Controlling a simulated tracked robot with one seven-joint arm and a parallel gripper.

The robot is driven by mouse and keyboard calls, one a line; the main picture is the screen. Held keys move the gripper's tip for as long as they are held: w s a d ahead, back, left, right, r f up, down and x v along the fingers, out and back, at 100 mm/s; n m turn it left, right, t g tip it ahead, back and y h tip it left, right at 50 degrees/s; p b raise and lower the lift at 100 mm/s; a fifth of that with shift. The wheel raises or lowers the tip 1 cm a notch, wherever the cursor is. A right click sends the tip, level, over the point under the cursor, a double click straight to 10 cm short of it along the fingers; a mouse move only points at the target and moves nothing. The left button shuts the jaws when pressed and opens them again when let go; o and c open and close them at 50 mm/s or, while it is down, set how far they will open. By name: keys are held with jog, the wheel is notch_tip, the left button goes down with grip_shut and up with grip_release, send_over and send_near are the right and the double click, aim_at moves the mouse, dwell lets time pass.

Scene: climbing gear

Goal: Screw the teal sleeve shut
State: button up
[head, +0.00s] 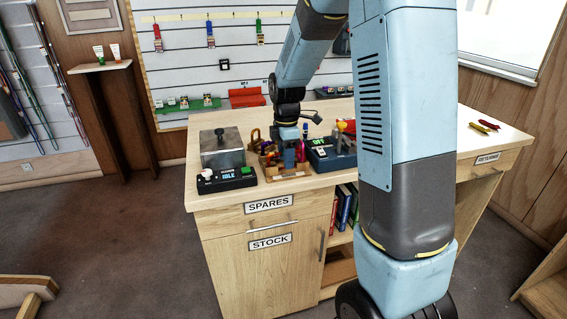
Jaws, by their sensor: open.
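My gripper (290,166) points down over a small wooden tray (287,173) on the counter top. Its jaws are open, though small in this view. Small orange and purple items (268,152) lie just left of the gripper, and a gold ring-shaped piece (254,137) stands behind them. I cannot make out the teal sleeve; it may be hidden by the gripper or too small to tell. Whether the gripper touches anything is also unclear.
A black panel reading IDLE (226,179) and a grey metal box (222,148) stand left of the tray. A dark blue box with a green display (331,153) stands close on the right. The counter's front left (203,201) is clear. Red and yellow pieces (485,126) lie far right.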

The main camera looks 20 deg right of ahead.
jog(key=shift+s, duration=0.4)
jog(key=shift+r, duration=1.05)
jog(key=shift+r, duration=0.3)
dwell(0.3)
jog(key=shift+w, duration=1.05)
